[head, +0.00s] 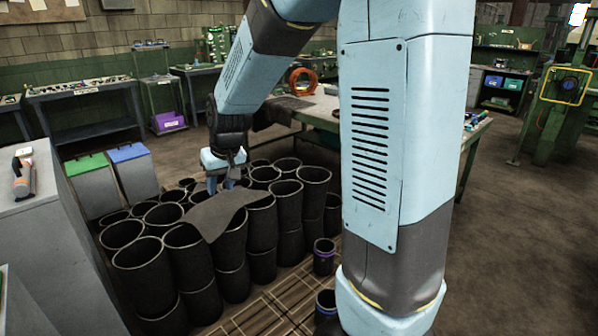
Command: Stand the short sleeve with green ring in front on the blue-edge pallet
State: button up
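My gripper (221,183) points down among the black sleeves, at the back edge of a dark sheet. Its fingertips are small and partly lost against the sleeves, so I cannot tell whether they hold anything. Many black rubber sleeves (142,266) stand upright in stacked rows. A short sleeve with a purple ring (324,258) stands apart at the front right. Another short sleeve with a bluish ring (326,301) stands nearer, partly hidden by my arm. I cannot make out a green ring on any sleeve. A slatted pallet (272,309) shows in front; no blue edge is visible on it.
The dark sheet (217,211) lies draped over several sleeves. A grey cabinet (38,230) stands close on the left, with green-lidded (86,164) and blue-lidded (127,153) bins behind it. A workbench (310,108) stands behind. My arm hides the centre right; floor farther right is clear.

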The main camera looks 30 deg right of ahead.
jog(key=s+d+r, duration=0.3)
jog(key=s+r, duration=0.1)
jog(key=s, duration=0.4)
jog(key=s+d+r+m+t+h, duration=0.1)
jog(key=s+d+r, duration=0.2)
jog(key=s, duration=0.5)
jog(key=s+d+r+t, duration=0.1)
jog(key=s+d+r, duration=0.2)
jog(key=s+r, duration=0.2)
jog(key=s, duration=0.3)
jog(key=shift+s+d+r+m+h, duration=0.2)
jog(key=shift+d+m+h, duration=0.1)
jog(key=shift+m, duration=0.1)
jog(key=shift+a, duration=0.2)
